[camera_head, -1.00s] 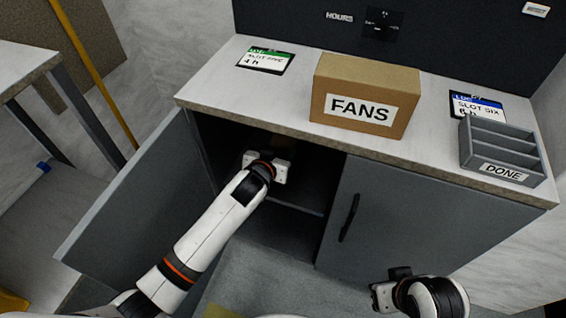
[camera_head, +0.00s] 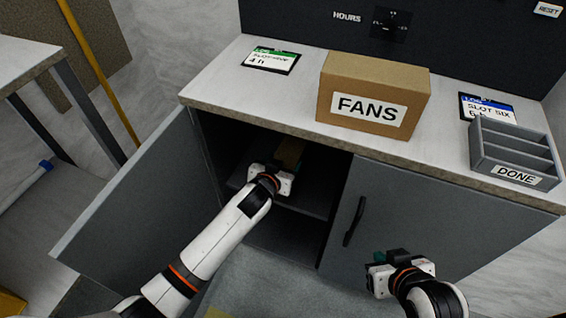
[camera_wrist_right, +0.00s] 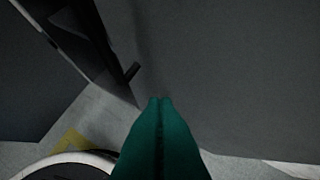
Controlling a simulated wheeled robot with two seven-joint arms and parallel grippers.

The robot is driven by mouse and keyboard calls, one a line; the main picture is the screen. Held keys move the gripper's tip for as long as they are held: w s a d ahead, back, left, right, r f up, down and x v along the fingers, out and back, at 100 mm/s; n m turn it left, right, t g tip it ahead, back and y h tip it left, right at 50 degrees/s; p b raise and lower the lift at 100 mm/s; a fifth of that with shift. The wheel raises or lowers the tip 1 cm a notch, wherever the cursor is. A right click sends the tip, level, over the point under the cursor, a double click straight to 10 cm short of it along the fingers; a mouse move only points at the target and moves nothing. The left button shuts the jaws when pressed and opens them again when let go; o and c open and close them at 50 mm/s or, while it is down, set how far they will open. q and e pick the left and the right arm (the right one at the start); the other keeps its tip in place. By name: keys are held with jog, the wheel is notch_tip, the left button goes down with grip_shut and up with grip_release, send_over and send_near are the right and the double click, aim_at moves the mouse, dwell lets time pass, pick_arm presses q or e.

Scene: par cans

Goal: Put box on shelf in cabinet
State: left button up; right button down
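The cabinet (camera_head: 270,226) has its left door (camera_head: 125,195) swung open and its right door (camera_head: 400,205) shut. My left gripper (camera_head: 287,165) reaches into the open side, just above the inner shelf (camera_head: 312,200). A small brown box-like thing (camera_head: 290,152) shows just beyond it in shadow; I cannot tell whether the fingers hold it. A brown cardboard box labelled FANS (camera_head: 385,82) sits on the cabinet top, apart from both grippers. My right gripper (camera_head: 378,257) is in front of the right door. In the right wrist view its green fingers (camera_wrist_right: 160,100) meet, with nothing visible between them.
A grey DONE rack (camera_head: 515,150) stands at the right of the cabinet top. Two label cards, a green one (camera_head: 271,60) and a blue one (camera_head: 488,107), lie there too. The right door's black handle (camera_head: 354,220) sticks out. A table (camera_head: 25,60) stands at the left.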

pick_arm(q)
jog(key=shift+o, duration=1.2)
jog(key=shift+r, duration=0.15)
pick_arm(e)
jog(key=shift+s, duration=0.1)
pick_arm(q)
jog(key=p+v, duration=0.4)
jog(key=v, duration=0.8)
jog(key=s+a+f+g+y, duration=0.1)
jog(key=s+a+g, duration=0.3)
jog(key=s, duration=0.7)
jog(key=s+a+n+g+y, duration=0.1)
jog(key=s+a+g+y, duration=0.2)
jog(key=s+a, duration=0.6)
jog(key=s+g, duration=0.2)
jog(key=shift+s+a+f+n, duration=0.25)
jog(key=shift+s+f+n, duration=0.05)
jog(key=shift+s+f, duration=0.05)
pick_arm(e)
jog(key=s+d+g+h, duration=0.1)
jog(key=s+d+g, duration=0.1)
jog(key=s+g, duration=0.2)
jog(key=s, duration=0.2)
jog(key=shift+s, duration=0.4)
jog(key=shift+d, duration=0.1)
